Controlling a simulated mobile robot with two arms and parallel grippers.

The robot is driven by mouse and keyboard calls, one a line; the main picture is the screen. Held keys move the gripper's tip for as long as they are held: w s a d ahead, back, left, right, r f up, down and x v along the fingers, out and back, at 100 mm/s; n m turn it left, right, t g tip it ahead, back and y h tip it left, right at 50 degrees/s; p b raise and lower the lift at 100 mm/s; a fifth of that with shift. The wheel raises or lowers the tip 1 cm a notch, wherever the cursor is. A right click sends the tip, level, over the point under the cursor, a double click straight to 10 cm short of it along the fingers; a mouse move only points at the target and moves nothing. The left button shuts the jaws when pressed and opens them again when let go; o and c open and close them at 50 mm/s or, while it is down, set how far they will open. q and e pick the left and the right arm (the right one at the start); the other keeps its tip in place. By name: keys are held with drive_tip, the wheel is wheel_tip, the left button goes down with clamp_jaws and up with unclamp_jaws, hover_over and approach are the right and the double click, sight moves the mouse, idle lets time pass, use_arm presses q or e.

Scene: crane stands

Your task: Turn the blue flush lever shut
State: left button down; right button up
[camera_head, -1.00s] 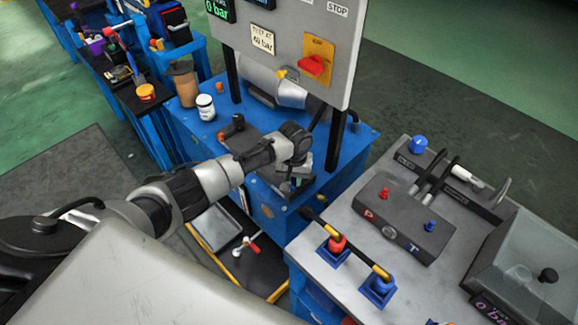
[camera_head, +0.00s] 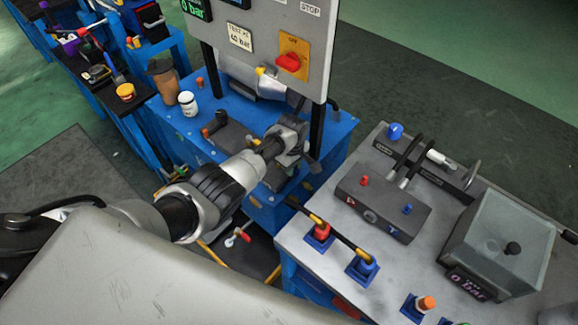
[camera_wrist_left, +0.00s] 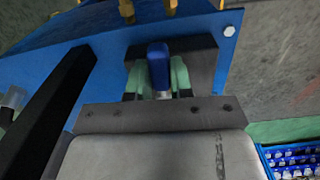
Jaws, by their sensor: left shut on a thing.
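The blue flush lever (camera_wrist_left: 158,62) shows in the left wrist view as a dark blue handle. It stands between the two pale green finger pads of my left gripper (camera_wrist_left: 158,78), which is shut on it. In the head view my left gripper (camera_head: 301,166) is at the near right edge of the blue bench, below the grey panel. The lever is hidden there behind my gripper and wrist. My right gripper is in neither view.
A grey panel (camera_head: 262,40) with a red knob (camera_head: 288,62) stands above the blue bench (camera_head: 335,150). A white jar (camera_head: 188,104) and a brown bottle (camera_head: 163,82) stand at its left. A grey-topped bench (camera_head: 320,265) with hoses and a clear box (camera_head: 500,235) is at right.

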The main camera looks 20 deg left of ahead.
use_arm(q)
drive_tip(key=shift+w+n, duration=0.25)
drive_tip(key=shift+n, duration=0.25)
drive_tip(key=c, duration=1)
unclamp_jaws()
wheel_tip(320, 180, up, 11)
drive_tip(key=p, duration=0.2)
drive_tip(key=shift+p, duration=0.35)
drive_tip(key=shift+f, duration=0.1)
